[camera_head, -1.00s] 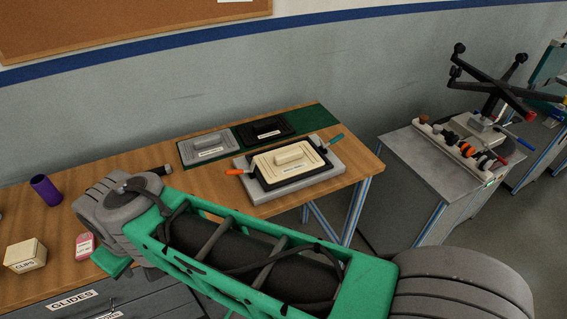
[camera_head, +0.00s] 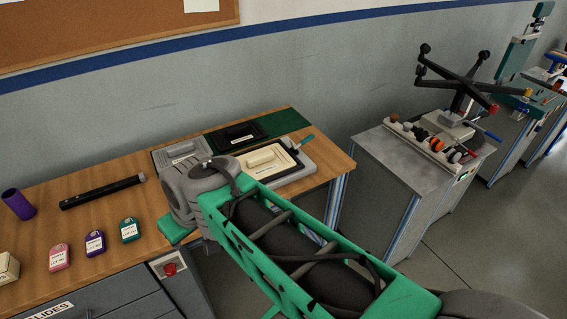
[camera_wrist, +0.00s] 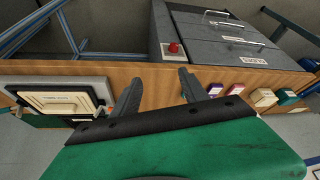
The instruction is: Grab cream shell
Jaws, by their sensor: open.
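The cream shell (camera_head: 267,159) is a shallow cream cover with a raised block handle. It sits on a grey and black base on the workbench in the head view, partly hidden behind my arm. In the wrist view the cream shell (camera_wrist: 58,99) lies at the left, with an orange-handled tool beside it. My gripper (camera_wrist: 158,84) is open and empty, its two dark fingers spread over the front edge of the bench, to the right of the shell and apart from it. The fingers are hidden in the head view.
Several coloured tags and a dark tube (camera_head: 102,192) lie left on the bench. A grey cabinet (camera_head: 405,165) with a chair base stands right.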

